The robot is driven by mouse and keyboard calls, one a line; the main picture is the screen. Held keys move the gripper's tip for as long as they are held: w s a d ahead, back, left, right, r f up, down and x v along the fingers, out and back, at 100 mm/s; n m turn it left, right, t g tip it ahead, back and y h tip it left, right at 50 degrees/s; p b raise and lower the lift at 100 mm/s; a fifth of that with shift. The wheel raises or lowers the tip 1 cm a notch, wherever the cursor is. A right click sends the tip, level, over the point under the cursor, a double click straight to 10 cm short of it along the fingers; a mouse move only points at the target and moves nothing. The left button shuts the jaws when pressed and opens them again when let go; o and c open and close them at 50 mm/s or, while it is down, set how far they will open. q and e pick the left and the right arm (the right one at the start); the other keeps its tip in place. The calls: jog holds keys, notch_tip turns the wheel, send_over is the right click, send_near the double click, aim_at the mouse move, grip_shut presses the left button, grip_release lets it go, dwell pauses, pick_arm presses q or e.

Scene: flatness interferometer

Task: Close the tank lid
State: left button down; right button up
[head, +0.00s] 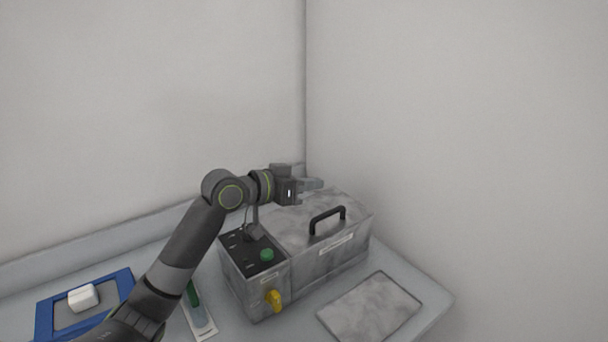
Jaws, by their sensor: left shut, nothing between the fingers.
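The tank (328,269) is a mottled grey metal box on the table. Its lid (290,224) lies flat across the top and looks down, with no clear gap at the front edge. A black bar handle (327,217) stands on the lid near its front edge. My left gripper (316,184) is shut and empty, above the back part of the lid and apart from the handle. Part of the lid's back edge is hidden behind my left gripper and arm. My right gripper is not in view.
A control box with a green knob (267,255) and a yellow knob (274,299) adjoins the tank's left end. A grey flat plate (371,308) lies in front. A blue-framed tray (44,320) with a white block (83,298) is at left. Walls stand close behind.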

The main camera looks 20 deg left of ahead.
pick_arm(q)
jog(key=shift+s+d+f, duration=0.25)
jog(key=shift+d+f, duration=0.2)
jog(key=shift+f, duration=0.05)
jog(key=shift+s+d+f, duration=0.2)
jog(key=shift+d+f, duration=0.2)
jog(key=shift+f, duration=0.1)
jog(key=shift+s+d+f, duration=0.25)
jog(key=shift+d+f, duration=0.15)
jog(key=shift+f, duration=0.25)
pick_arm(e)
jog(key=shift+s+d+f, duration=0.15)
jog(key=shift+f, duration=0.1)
